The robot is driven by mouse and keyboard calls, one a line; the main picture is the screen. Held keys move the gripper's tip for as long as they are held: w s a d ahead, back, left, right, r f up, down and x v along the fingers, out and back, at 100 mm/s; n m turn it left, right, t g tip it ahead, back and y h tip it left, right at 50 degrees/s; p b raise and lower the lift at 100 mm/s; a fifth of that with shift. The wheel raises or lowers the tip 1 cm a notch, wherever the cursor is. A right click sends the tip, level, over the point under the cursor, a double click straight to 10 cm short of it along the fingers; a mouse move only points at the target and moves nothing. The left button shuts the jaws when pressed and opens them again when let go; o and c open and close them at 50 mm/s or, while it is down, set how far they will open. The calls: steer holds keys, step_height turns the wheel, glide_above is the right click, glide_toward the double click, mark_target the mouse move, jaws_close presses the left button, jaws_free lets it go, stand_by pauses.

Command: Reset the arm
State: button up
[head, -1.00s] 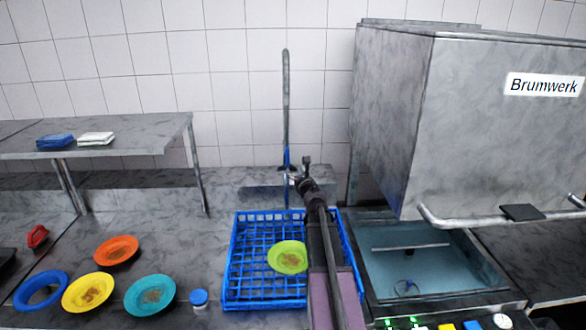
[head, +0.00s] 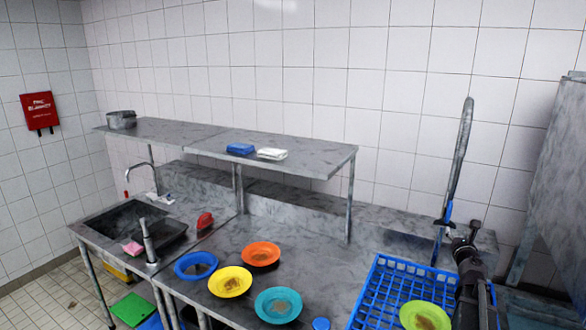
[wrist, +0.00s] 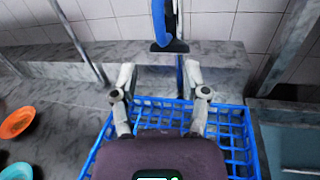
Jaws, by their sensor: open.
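My gripper (wrist: 160,80) is open and empty in the wrist view, its two fingers spread above the far part of the blue rack (wrist: 240,140). A blue spray handle (wrist: 172,45) on a hose hangs beyond the fingertips, apart from them as far as I can tell. In the head view my arm stands at the lower right, over the right side of the blue rack (head: 362,310). A lime green plate (head: 425,317) with brown residue lies in the rack, left of my arm. The fingers are too small to make out clearly in the head view.
A sink (head: 125,220) is at left.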

steer(key=s+a+f+m+g+h+b, duration=0.1)
steer(key=s+a+f+m+g+b, duration=0.3)
steer(key=a+f+m, duration=0.6)
steer(key=s+a+f+m+g+h+b, duration=0.1)
steer(key=s+a+f+m+g, duration=0.35)
steer(key=m, duration=0.95)
steer(key=s+a+f+m+g+y+b, duration=0.1)
steer(key=s+a+f, duration=0.3)
steer(key=a, duration=0.4)
steer(key=s+a+f+m+g+y+b, duration=0.1)
steer(key=s+a+f+m+g+y, duration=0.3)
steer(key=a, duration=0.5)
steer(key=s+a+f+m+g+y+b, duration=0.1)
steer(key=s+a+f+m+g+y, duration=0.1)
steer(key=s+a+f, duration=0.3)
steer(key=a+g, duration=0.1)
steer(key=a, duration=0.3)
steer(key=shift+s+f+y+b, duration=0.15)
steer(key=shift+s+y+b, duration=0.2)
steer(key=shift+y+b, duration=0.05)
steer(key=shift+g, duration=0.25)
